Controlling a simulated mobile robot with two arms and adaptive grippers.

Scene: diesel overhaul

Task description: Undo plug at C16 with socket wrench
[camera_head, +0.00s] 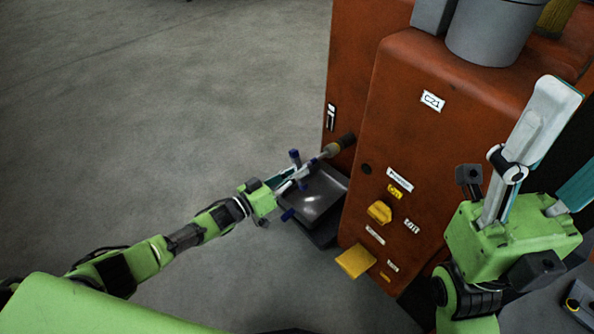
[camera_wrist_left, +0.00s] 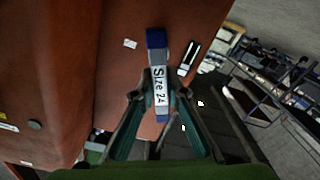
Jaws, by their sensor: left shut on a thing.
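The socket wrench (camera_head: 301,184) has a cross handle with blue ends and a grey shaft. My left gripper (camera_head: 285,183) is shut on it near the handle. In the left wrist view the wrench (camera_wrist_left: 157,70) carries the label "Size 24" between the gripper's fingers (camera_wrist_left: 158,98). The shaft points up and right to a brownish, dark-ended fitting (camera_head: 340,145) at the orange engine housing (camera_head: 385,110). I cannot tell whether this is the plug or whether the socket is seated on it. No C16 label is readable. My right gripper (camera_head: 556,150) is open at the right, partly out of frame.
A grey metal tray (camera_head: 325,185) stands under the wrench beside the housing. The housing has a yellow knob (camera_head: 380,212), a yellow ledge (camera_head: 356,261) and several labels. The floor at left is clear. A shelf rack (camera_wrist_left: 262,80) shows in the left wrist view.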

